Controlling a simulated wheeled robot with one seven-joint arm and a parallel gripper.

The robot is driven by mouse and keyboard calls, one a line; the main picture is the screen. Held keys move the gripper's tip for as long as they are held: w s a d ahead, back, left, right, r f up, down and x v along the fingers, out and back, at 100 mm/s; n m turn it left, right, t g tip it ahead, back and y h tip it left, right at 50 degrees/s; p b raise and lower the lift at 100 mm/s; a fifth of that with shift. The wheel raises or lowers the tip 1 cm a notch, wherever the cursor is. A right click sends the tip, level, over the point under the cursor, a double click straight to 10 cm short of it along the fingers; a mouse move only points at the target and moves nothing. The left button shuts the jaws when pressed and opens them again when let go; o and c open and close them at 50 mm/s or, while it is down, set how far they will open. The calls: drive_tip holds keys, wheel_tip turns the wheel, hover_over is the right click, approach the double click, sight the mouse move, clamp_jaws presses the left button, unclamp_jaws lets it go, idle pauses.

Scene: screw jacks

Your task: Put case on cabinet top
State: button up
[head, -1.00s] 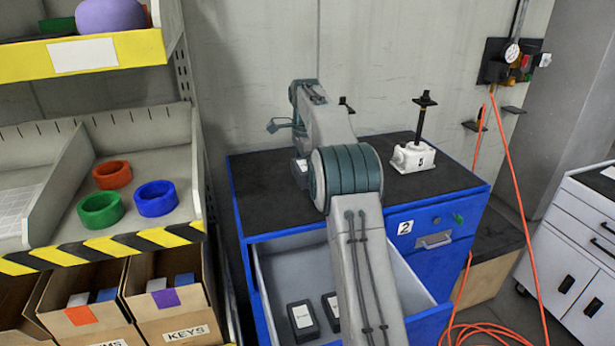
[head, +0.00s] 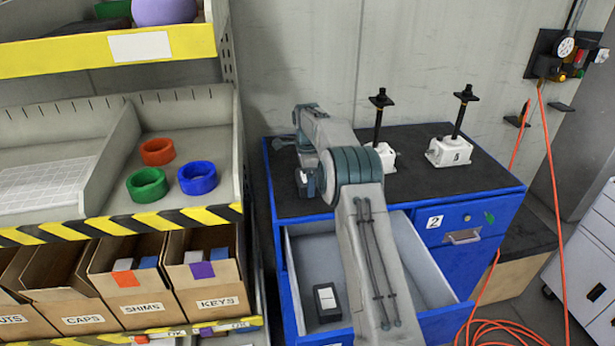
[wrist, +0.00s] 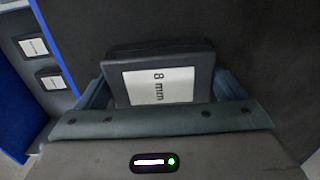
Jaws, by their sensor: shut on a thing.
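My gripper (wrist: 163,98) is shut on a dark case (wrist: 160,62) with a white "8 mm" label, between its two fingers. In the head view the held case (head: 303,184) shows partly beside my arm, above the left part of the cabinet top. The blue cabinet's black top (head: 480,178) also fills much of the wrist view (wrist: 265,35), beneath the case. I cannot tell whether the case touches it. Another dark case (head: 327,302) lies in the open drawer (head: 418,262); two labelled cases show at the left of the wrist view.
Two white screw jacks (head: 449,151) (head: 386,157) stand at the back of the cabinet top. The top's front right part is clear. A shelf rack (head: 225,165) with rings and boxes stands at the left. An orange hose (head: 562,200) hangs at the right.

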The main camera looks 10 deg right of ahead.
drive_tip(key=shift+f, duration=0.1)
drive_tip(key=o, duration=0.9)
drive_tip(key=shift+o, duration=0.2)
wheel_tip(320, 180, up, 13)
drive_tip(key=s+r+n+t, duration=0.1)
drive_tip(key=s+r+n, duration=0.4)
drive_tip(key=s+r, duration=0.35)
drive_tip(key=s+r+n+t, duration=0.1)
drive_tip(key=s+r+n, duration=0.35)
drive_tip(key=s, duration=0.85)
drive_tip(key=s+f+n+t, duration=0.1)
drive_tip(key=s+f+n, duration=0.3)
drive_tip(key=s, duration=0.8)
drive_tip(key=s+f+n+t, duration=0.1)
drive_tip(key=s+f+n, duration=0.3)
drive_tip(key=s, duration=0.8)
wheel_tip(320, 180, down, 2)
drive_tip(key=shift+s, duration=0.35)
